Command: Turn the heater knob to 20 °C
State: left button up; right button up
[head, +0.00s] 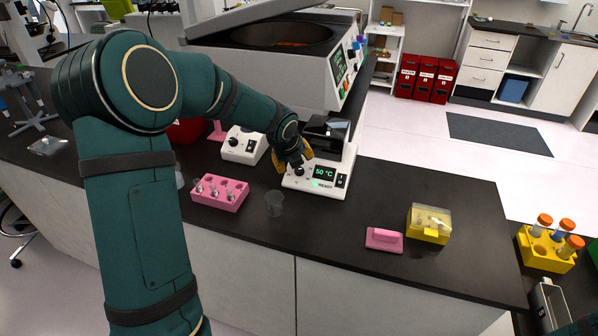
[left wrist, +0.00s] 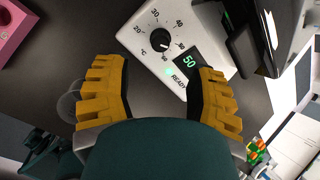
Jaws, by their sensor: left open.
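The heater (head: 338,187) is a white box with a black top part, standing on the dark bench. Its display (head: 324,173) reads 50 °C, with a green READY below. In the left wrist view the heater's face (left wrist: 137,47) shows a black round knob (left wrist: 160,41) ringed by numbers from 20 upward; the display (left wrist: 190,63) reads 50. My left gripper (head: 293,163) is at the heater's left side, near the knob. In the left wrist view its yellow fingers (left wrist: 160,88) are spread apart and empty, below the knob. My right gripper is not in view.
A pink tube rack (head: 220,193) and a clear cup (head: 274,204) stand left of the heater. Another white device (head: 243,146) is behind them. A pink block (head: 384,239) and a yellow box (head: 429,224) lie to the right. The bench between is clear.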

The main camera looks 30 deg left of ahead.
aim_at(299, 170)
pick_arm(q)
jog(key=b+x, duration=0.1)
jog(key=x, duration=0.6)
jog(key=shift+w+f, duration=0.2)
jog(key=shift+f, duration=0.05)
grip_shut()
